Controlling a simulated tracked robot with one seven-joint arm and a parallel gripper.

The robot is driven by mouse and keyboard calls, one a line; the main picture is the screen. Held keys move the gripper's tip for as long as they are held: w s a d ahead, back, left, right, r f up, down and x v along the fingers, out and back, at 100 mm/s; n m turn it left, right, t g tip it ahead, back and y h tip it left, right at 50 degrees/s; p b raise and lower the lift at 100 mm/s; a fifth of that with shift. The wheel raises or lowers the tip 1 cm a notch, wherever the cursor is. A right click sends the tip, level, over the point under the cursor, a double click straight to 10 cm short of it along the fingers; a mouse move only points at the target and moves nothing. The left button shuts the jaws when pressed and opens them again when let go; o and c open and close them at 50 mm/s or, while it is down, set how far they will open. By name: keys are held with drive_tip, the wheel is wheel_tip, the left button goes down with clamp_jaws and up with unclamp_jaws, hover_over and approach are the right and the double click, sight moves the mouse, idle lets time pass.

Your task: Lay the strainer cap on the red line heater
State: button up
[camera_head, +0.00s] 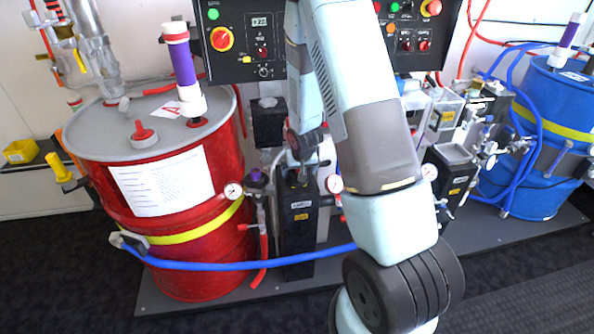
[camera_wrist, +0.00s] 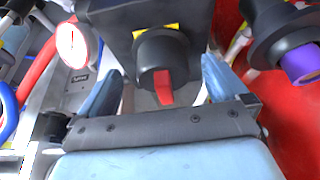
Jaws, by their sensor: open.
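The red line heater appears to be the tall black box (camera_head: 298,225) with a yellow label, right of the red drum. In the wrist view a black box (camera_wrist: 120,30) carries a round black knob (camera_wrist: 163,52) with a red handle. My gripper (camera_wrist: 162,75) is open, its two blue fingers on either side of this knob with gaps; touching cannot be told. In the head view my gripper (camera_head: 300,168) is small, above the heater, and partly hidden. A purple-topped black fitting (camera_head: 256,180) stands left of the heater, and shows at the wrist view's upper right (camera_wrist: 282,38). I cannot identify the strainer cap surely.
The red drum (camera_head: 170,225) with a blue hose (camera_head: 240,266) stands at left, the blue drum (camera_head: 525,190) at right. Pressure gauges (camera_head: 233,190) flank the heater; one shows in the wrist view (camera_wrist: 72,45). Control panels (camera_head: 240,40) hang behind. Dark floor lies in front.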

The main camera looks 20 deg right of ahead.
drive_tip(key=s+a, duration=0.1)
drive_tip(key=s, duration=0.9)
drive_tip(key=w+d+r+v, duration=0.1)
drive_tip(key=w+v, duration=0.2)
drive_tip(key=v, duration=0.9)
drive_tip(key=w+r+v, duration=0.1)
drive_tip(key=w+v, duration=0.1)
drive_tip(key=v, duration=0.9)
drive_tip(key=s+a+r+n+t, duration=0.1)
drive_tip(key=s+r, duration=1.6)
drive_tip(key=s, duration=0.1)
drive_tip(key=shift+a+y, duration=0.25)
drive_tip(key=shift+y, duration=0.05)
